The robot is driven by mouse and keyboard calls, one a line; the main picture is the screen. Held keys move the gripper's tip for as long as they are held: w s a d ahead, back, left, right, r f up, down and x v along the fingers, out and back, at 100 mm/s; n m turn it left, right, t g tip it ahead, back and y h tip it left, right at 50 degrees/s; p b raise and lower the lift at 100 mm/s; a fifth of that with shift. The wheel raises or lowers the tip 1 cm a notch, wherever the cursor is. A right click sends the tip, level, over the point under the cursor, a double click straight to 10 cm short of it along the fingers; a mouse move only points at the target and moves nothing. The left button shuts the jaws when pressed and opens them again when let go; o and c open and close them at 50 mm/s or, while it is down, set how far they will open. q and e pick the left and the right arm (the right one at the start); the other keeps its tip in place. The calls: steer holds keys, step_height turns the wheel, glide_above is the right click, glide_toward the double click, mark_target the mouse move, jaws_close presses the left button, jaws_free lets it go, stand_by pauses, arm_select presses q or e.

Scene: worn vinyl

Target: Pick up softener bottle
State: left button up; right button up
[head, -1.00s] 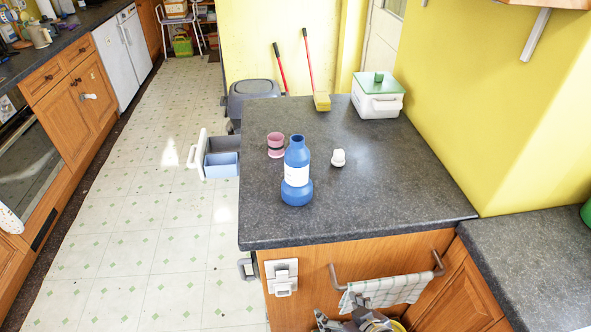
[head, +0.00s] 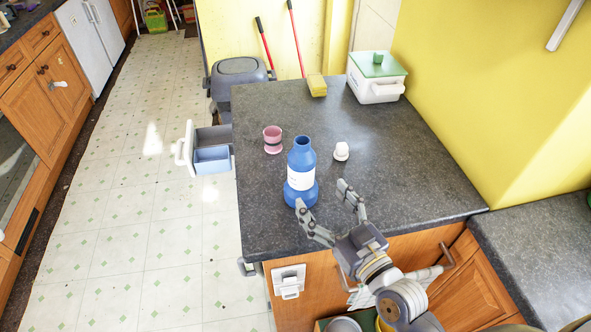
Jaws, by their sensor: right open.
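The softener bottle (head: 301,172) is blue with a white label band and an open neck. It stands upright on the dark grey countertop (head: 400,180), near the counter's left front part. My right gripper (head: 320,193) comes in from the lower right. Its two fingers are spread and empty, pointing toward the bottle. The left fingertip looks close to the bottle's lower right side; I cannot tell whether it touches. My left gripper is not in view.
A pink cup (head: 272,139) stands left behind the bottle, and a small white item (head: 341,151) right behind it. A yellow sponge-like block (head: 317,85) and a white box with a green lid (head: 377,77) stand at the back. An open drawer (head: 211,160) juts out left.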

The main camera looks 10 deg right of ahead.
mark_target(308, 179)
steer(key=x, duration=0.2)
steer(key=p+x, duration=0.1)
steer(key=x, duration=0.1)
steer(key=shift+r, duration=0.25)
steer(key=shift+w+a+f, duration=0.1)
steer(key=shift+w, duration=0.2)
steer(key=p+x, duration=0.1)
steer(key=x, duration=0.4)
steer(key=shift+d+f+p, duration=0.2)
steer(key=shift+d+p, duration=0.05)
steer(key=shift+p, duration=0.1)
steer(key=shift+w+a+f, duration=0.1)
steer(key=shift+w+a, duration=0.05)
steer(key=shift+w, duration=0.15)
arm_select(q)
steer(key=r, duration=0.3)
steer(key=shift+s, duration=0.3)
arm_select(e)
steer(key=shift+s, duration=0.1)
steer(key=shift+c, duration=0.3)
steer(key=c, duration=1.4)
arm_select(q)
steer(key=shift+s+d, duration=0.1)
arm_select(e)
steer(key=shift+c, duration=0.2)
